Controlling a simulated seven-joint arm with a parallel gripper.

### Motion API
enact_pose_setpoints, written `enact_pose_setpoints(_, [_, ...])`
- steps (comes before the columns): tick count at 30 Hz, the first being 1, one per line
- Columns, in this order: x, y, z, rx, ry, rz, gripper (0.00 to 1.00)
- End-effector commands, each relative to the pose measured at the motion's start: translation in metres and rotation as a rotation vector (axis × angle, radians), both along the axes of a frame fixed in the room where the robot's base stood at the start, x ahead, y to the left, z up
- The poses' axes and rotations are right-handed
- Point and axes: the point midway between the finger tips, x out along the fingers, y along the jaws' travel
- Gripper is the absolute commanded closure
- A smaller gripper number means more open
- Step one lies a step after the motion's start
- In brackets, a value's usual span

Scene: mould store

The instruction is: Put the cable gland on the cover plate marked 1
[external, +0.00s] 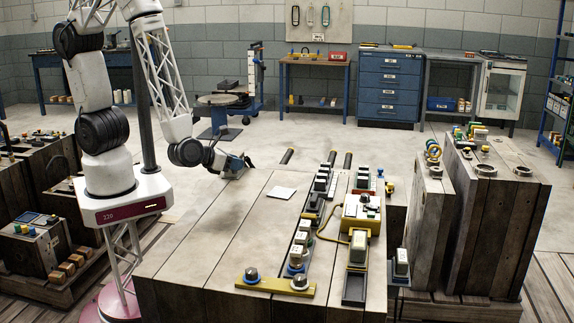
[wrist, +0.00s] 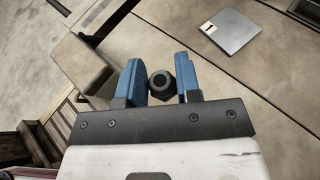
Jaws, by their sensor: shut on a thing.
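My gripper (wrist: 160,82) has blue fingers, shut on the cable gland (wrist: 161,85), a small black, roughly hexagonal piece. In the external view my gripper (external: 238,166) is at the far edge of the wooden block, and the gland cannot be made out there. The cover plate marked 1 (wrist: 238,36) is a flat grey square with a small label at its left corner, in the upper right of the wrist view. It lies on the block, apart from the gripper, and shows pale in the external view (external: 281,192), to the gripper's right and nearer the camera.
The wooden block (external: 195,235) has bare top surface around the plate. A row of switches and knobs (external: 297,245) and a yellow-based box (external: 361,214) stand to the plate's right. Several dark rods (external: 287,156) jut out beyond the block's far edge.

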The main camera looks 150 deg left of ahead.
Motion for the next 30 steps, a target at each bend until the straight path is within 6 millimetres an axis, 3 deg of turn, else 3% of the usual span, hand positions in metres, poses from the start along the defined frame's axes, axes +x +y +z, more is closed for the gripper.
enact_pose_setpoints(11, [0.010, 0.009, -0.002, 0.000, 0.001, 0.000, 0.91])
enact_pose_setpoints(30, [0.083, 0.080, -0.012, 0.000, 0.001, 0.000, 0.91])
